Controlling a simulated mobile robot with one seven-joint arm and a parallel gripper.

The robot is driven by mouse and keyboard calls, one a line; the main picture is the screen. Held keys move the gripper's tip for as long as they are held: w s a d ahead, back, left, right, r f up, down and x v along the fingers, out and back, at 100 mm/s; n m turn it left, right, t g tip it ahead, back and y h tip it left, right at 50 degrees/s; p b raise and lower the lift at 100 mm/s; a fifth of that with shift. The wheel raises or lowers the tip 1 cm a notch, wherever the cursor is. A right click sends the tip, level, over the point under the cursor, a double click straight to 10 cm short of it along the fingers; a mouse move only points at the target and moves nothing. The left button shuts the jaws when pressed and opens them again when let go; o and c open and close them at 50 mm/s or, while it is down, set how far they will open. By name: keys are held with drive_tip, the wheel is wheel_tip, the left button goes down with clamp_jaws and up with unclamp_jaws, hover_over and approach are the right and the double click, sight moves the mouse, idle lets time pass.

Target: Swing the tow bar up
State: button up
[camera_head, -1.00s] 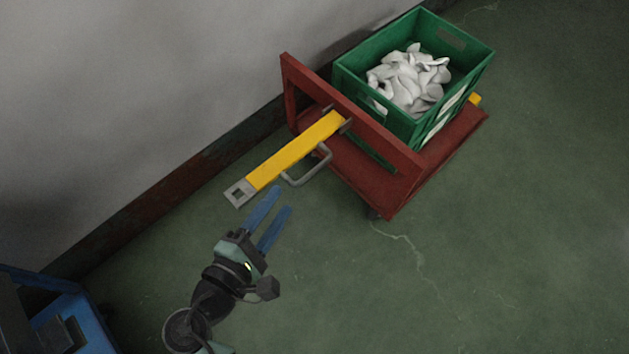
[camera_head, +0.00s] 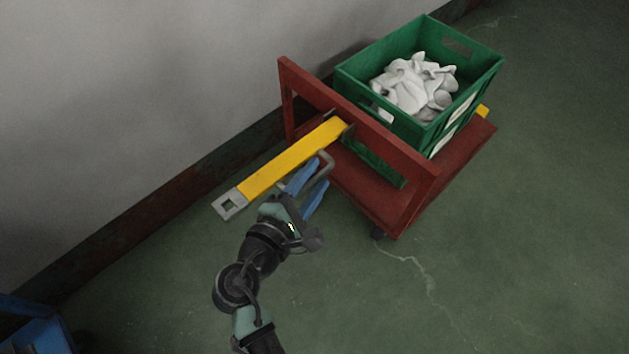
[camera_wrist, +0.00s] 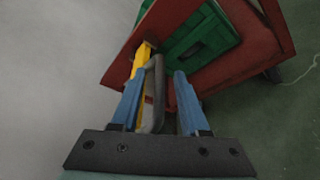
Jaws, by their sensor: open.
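The yellow tow bar (camera_head: 290,160) sticks out from the front of the red cart (camera_head: 425,190), slanting down to the left. It ends in a grey hitch plate (camera_head: 230,206) with a square hole. A grey loop handle (camera_head: 327,169) is fixed to the bar's side. My gripper (camera_head: 318,176) is open, with blue fingers at the handle. In the wrist view the handle (camera_wrist: 157,95) stands between the two fingers (camera_wrist: 160,82), nearer the left one. The tow bar (camera_wrist: 140,62) shows behind the left finger. I cannot tell whether a finger touches the handle.
A green crate (camera_head: 405,125) holding white socks (camera_head: 416,85) stands on the cart. A grey wall (camera_head: 130,90) runs along the left behind the bar. A blue object (camera_head: 35,335) is at the lower left. The green floor (camera_head: 520,270) at right is clear.

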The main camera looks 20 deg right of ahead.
drive_tip(key=shift+w+d, duration=0.1)
drive_tip(key=shift+d, duration=0.05)
drive_tip(key=shift+c, duration=0.2)
clamp_jaws()
idle(1.2)
